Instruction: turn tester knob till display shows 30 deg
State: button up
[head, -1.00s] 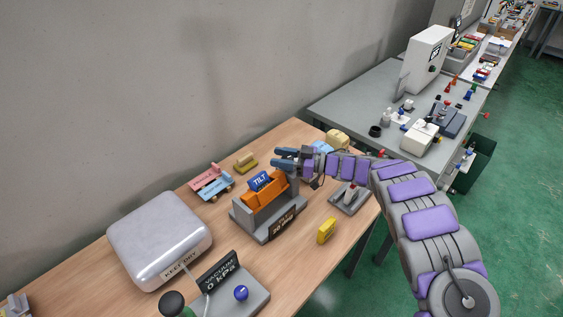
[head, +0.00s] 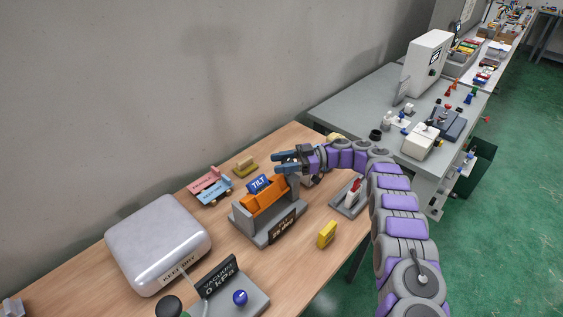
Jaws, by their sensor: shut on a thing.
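The tilt tester (head: 262,237) stands on the wooden table, a grey base with an orange cradle (head: 264,203) holding a blue block (head: 259,184) marked TILT. Its dark display (head: 283,229) faces the front right; its digits are too small and slanted to read surely. My gripper (head: 282,162) reaches in from the right to the tester's upper right end, its blue-grey fingers just above and behind the cradle. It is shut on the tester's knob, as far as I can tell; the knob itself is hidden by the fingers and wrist.
A silver KEEP DRY box (head: 158,240) and a vacuum gauge (head: 222,273) with a blue knob (head: 240,297) are at the left. Pink and blue carts (head: 209,187) lie behind. A yellow block (head: 327,234) and a red-handled grey fixture (head: 349,197) stand at the right.

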jog(key=shift+d+r+n+g, duration=0.1)
jog(key=shift+r+n+g, duration=0.1)
jog(key=shift+n+g, duration=0.2)
dwell(0.5)
jog(key=o, duration=1)
jog(key=shift+w+f+h, duration=0.1)
jog(key=shift+h, duration=0.2)
jog(key=shift+c, duration=0.2)
